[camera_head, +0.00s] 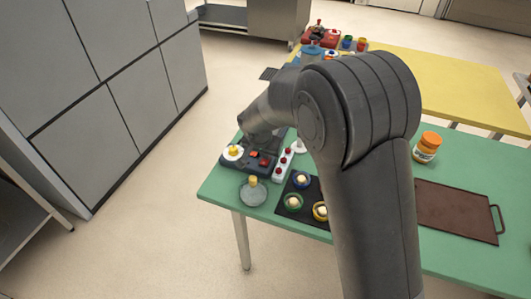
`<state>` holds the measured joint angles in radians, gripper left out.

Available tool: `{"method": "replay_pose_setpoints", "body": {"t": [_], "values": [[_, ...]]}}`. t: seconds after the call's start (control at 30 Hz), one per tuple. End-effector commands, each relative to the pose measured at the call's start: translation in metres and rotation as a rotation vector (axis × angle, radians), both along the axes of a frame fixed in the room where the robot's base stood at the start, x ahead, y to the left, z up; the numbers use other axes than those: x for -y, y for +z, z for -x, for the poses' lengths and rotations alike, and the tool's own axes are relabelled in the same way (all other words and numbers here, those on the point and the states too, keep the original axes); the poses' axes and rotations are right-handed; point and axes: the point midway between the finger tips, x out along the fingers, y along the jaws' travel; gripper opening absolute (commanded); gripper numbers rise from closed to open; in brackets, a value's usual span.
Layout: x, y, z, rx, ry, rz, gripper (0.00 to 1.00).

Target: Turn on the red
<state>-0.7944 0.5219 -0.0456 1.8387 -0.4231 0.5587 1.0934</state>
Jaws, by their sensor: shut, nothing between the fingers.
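A dark console (230,163) sits near the left corner of the green table. It carries two red switches, one at the back (253,155) and one nearer the front (264,163), and a yellow knob on a white disc (233,152). A white strip with several red buttons (282,165) lies just right of the console. My gripper (262,142) is shut and empty, above the back of the console. The arm hides part of the console's back, and I cannot tell whether the fingers touch it. Whether any switch is on is too small to tell.
A round grey base with a yellow knob (253,190) stands in front of the console. A black mat (292,211) holds ringed knobs. A jar (427,147) and a brown tray (455,211) are at right. A yellow table (450,85) with more devices stands behind.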

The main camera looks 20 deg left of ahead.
Motion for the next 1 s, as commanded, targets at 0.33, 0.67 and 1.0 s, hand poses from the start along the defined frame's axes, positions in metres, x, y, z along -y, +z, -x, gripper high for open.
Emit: {"method": "replay_pose_setpoints", "body": {"t": [0.33,0.67,1.0], "values": [[0.001,-0.004,-0.002,-0.040,-0.003,0.005,0.00],[0.001,-0.004,0.009,-0.042,0.000,0.006,0.00],[0.000,-0.005,0.016,-0.043,-0.001,0.006,0.00]]}}
